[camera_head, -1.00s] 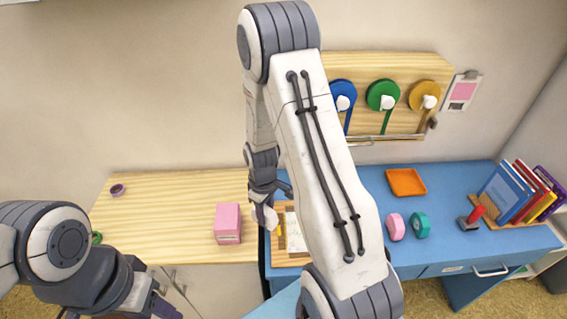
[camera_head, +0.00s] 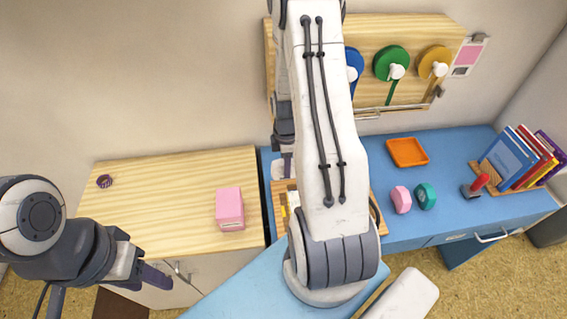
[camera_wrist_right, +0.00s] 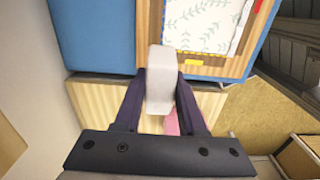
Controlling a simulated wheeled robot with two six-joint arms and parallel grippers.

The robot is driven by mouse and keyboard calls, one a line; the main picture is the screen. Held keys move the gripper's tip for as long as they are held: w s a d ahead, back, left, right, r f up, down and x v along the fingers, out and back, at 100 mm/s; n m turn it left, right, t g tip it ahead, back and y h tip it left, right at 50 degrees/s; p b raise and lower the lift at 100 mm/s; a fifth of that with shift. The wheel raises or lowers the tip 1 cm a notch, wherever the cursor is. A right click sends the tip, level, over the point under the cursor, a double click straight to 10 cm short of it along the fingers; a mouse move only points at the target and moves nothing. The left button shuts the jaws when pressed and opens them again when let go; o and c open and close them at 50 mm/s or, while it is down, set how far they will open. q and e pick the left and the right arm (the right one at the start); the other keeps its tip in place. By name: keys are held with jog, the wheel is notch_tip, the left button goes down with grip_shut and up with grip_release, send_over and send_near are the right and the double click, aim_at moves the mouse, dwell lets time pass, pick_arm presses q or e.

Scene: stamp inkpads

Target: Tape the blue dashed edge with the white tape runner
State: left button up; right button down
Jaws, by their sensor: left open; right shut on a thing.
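In the right wrist view my right gripper (camera_wrist_right: 160,92) is shut on the white tape runner (camera_wrist_right: 160,75), a pale rounded block. Beyond it lies a white sheet with a leaf pattern (camera_wrist_right: 203,22) on a wooden board (camera_wrist_right: 262,30). A blue dashed line (camera_wrist_right: 240,24) runs along one edge of the sheet. The runner appears apart from that edge. In the head view my right arm hides most of the sheet, and a pale piece, probably the runner (camera_head: 283,168), shows beside it. My left gripper (camera_head: 158,277) is open and empty at the lower left.
The blue desk (camera_head: 450,165) holds an orange tray (camera_head: 407,152), pink (camera_head: 401,199) and teal (camera_head: 425,196) pieces, a red-handled stamp (camera_head: 477,185) and books (camera_head: 520,160). Ribbon rolls (camera_head: 391,63) hang behind.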

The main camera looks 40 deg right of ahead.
jog(key=shift+f+b, duration=0.3)
jog(key=shift+f, duration=0.45)
jog(key=shift+f+b, duration=2)
jog(key=shift+f, duration=0.7)
jog(key=shift+f+b, duration=0.55)
jog(key=shift+f, duration=0.2)
jog(key=shift+s+d, duration=0.5)
jog(key=shift+d, duration=0.3)
jog(key=shift+s+d, duration=0.5)
jog(key=shift+d, duration=0.3)
jog(key=shift+s+d, duration=0.1)
jog(key=shift+d, duration=0.05)
jog(key=shift+s+d+p, duration=0.15)
jog(key=shift+s+d, duration=0.45)
jog(key=shift+d, duration=0.35)
jog(key=shift+s+d+p, duration=0.2)
jog(key=shift+s+d, duration=0.4)
jog(key=shift+d, duration=0.4)
jog(key=shift+s+d+p, duration=0.15)
jog(key=shift+s+d, duration=0.45)
jog(key=shift+d, duration=0.35)
jog(key=shift+d, duration=0.1)
